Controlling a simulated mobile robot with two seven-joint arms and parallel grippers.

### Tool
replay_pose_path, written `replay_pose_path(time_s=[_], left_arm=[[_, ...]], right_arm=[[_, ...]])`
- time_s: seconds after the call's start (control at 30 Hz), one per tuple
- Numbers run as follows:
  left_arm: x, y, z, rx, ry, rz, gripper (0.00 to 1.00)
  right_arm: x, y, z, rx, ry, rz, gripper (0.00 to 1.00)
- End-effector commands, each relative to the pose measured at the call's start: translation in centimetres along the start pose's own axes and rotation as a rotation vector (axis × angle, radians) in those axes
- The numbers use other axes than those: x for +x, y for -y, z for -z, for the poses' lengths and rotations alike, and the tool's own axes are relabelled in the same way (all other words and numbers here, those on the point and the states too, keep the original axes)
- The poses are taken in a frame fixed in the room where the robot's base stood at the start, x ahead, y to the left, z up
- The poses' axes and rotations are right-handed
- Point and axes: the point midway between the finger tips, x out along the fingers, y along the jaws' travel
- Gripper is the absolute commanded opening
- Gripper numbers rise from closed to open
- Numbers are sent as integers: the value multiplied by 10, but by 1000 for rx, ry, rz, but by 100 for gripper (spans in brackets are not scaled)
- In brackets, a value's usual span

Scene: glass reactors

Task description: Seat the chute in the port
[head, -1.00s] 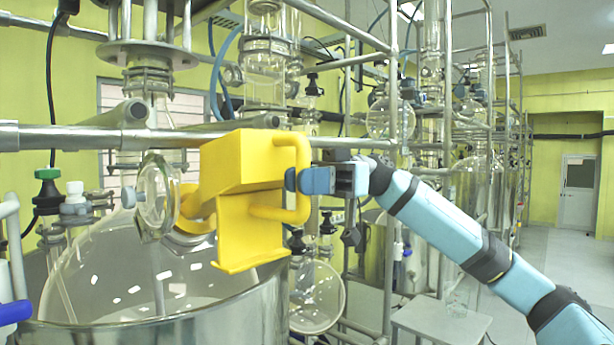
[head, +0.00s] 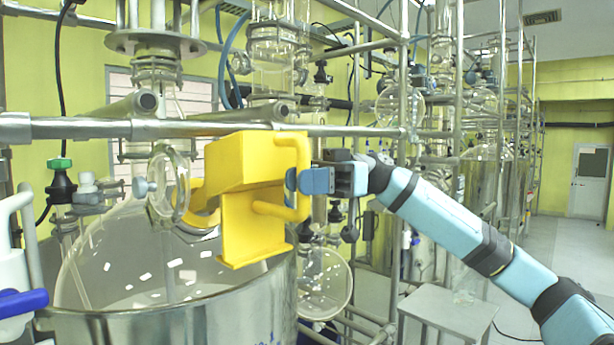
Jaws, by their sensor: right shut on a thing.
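The yellow chute (head: 243,165) is a boxy piece with a loop handle on its right and a rounded spout on its left. My right gripper (head: 298,183) is shut on the handle and holds the chute above the reactor's right side. The port (head: 168,185) is a glass neck with a round flanged rim on the large glass reactor (head: 115,265). The spout lies just right of the port's rim in the picture; I cannot tell if they touch. My left gripper is not in view.
A metal vessel (head: 190,325) surrounds the reactor. A horizontal steel pipe (head: 230,130) runs behind and above the chute. A green-capped valve (head: 60,178) stands at left. A small table (head: 447,312) is at lower right, with open floor beyond.

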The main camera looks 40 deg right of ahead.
Motion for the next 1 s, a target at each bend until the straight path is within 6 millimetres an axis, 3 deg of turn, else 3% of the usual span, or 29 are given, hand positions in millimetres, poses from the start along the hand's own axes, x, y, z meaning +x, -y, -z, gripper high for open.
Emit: replay_pose_path(time_s=[0.9,0.93,1.0], left_arm=[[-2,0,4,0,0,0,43],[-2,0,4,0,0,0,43],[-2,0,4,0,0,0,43]], right_arm=[[2,-8,-6,-3,0,0,0],[2,-8,-6,-3,0,0,30],[2,-8,-6,-3,0,0,40]])
